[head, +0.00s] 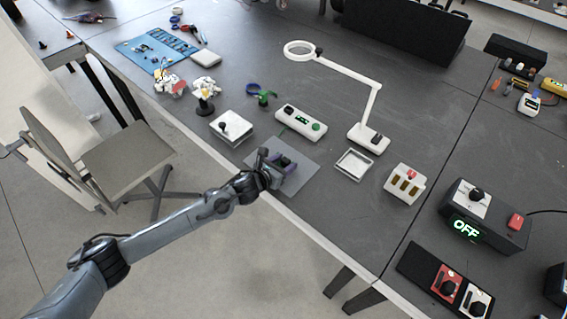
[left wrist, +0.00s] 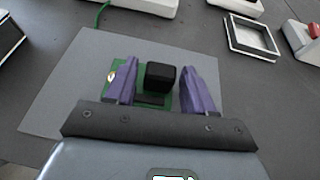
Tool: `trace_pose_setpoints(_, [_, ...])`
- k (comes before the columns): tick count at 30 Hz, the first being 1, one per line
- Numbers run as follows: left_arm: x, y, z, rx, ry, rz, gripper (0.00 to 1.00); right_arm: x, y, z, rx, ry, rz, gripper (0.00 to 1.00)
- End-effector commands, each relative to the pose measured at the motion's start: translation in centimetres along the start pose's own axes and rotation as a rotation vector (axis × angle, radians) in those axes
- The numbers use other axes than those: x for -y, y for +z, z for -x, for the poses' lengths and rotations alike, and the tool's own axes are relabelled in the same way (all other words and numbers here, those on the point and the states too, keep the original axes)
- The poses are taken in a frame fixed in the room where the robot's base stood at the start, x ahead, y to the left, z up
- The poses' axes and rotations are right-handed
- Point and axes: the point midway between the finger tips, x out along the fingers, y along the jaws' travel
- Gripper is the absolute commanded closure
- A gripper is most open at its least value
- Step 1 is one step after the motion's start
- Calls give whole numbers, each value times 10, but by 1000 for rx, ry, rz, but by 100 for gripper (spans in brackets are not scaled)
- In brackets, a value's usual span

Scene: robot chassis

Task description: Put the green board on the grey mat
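The green board (left wrist: 118,69) lies on the grey mat (left wrist: 65,80) in the left wrist view, with a black block (left wrist: 160,76) standing on it. The mat also shows in the head view (head: 306,152), at the table's front edge. My left gripper (head: 282,161) is over the mat. Its purple fingers are apart, one on each side of the black block, with gaps visible on both sides. In the head view the gripper hides most of the board. My right gripper is in neither view.
A white device with green lights (head: 301,123) is behind the mat. A white square frame (head: 353,164) lies to its right and a white box with a black knob (head: 231,128) to its left. A ring lamp (head: 299,49) stands farther back.

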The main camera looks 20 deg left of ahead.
Motion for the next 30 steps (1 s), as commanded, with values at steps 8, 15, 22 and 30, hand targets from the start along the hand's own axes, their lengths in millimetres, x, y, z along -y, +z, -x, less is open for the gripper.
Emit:
trace_pose_setpoints(8, [0,0,0,0,0,0,40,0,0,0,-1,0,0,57])
trace_pose_setpoints(15, [0,4,9,0,0,-1,40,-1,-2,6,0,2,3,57])
trace_pose_setpoints(22, [-1,4,47,-2,0,-3,40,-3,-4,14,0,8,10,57])
trace_pose_setpoints(30, [0,4,94,-2,-1,-1,40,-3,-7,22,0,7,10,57])
